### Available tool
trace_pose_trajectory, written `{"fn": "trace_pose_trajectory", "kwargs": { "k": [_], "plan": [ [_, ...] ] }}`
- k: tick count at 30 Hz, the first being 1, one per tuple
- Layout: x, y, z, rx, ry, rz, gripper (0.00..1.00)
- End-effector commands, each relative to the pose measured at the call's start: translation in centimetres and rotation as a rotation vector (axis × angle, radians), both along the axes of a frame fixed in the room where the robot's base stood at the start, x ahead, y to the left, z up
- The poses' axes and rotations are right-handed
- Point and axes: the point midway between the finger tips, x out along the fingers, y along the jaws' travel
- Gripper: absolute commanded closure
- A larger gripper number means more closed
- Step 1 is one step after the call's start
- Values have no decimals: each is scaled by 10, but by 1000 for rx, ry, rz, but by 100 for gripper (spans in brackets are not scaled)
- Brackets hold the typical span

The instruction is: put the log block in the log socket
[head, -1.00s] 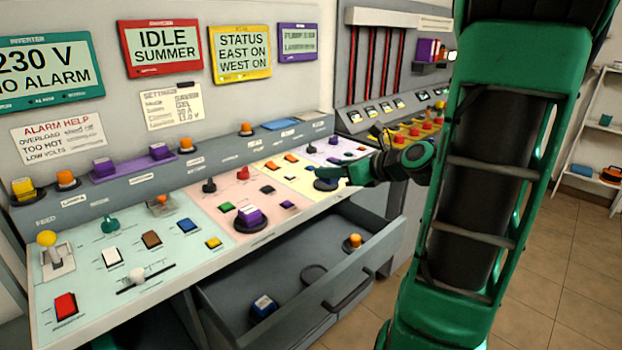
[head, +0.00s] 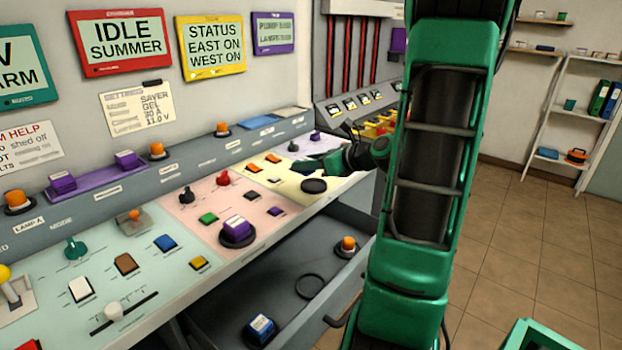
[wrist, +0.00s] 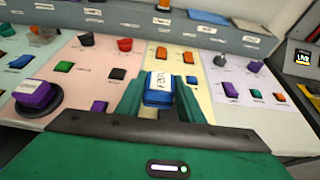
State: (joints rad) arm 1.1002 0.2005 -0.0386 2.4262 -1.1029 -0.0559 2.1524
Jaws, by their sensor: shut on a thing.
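My gripper (head: 312,165) is shut on a blue block with a white label, which shows between the fingers in the wrist view (wrist: 160,90). The label is too blurred to read surely as log. In the head view the fingers are over the far, yellow part of the sloped console. A dark round socket (head: 314,186) lies on that part, just below and in front of the fingers, and looks empty. I cannot read its label. Another blue block with a white top (head: 261,329) lies in the open drawer.
A purple block sits in a round socket (head: 237,233) on the pink panel. Purple blocks stand on a purple rack (head: 97,188) on the ledge. The open drawer (head: 226,290) also holds a dark ring (head: 310,286) and an orange-topped knob (head: 348,246). Switches and buttons crowd the console.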

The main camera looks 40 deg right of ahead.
Motion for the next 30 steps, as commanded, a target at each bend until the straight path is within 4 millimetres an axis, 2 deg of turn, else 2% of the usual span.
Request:
{"fn": "trace_pose_trajectory", "kwargs": {
  "k": [3,10,15,24,30],
  "plan": [
    [8,-19,-13,3,0,-2,89],
    [20,-44,-29,0,-1,-2,89],
    [22,-49,-36,2,0,-2,89],
    [22,-49,-70,2,0,-2,89],
    [22,-49,-72,0,-1,-2,89]
  ]
}}
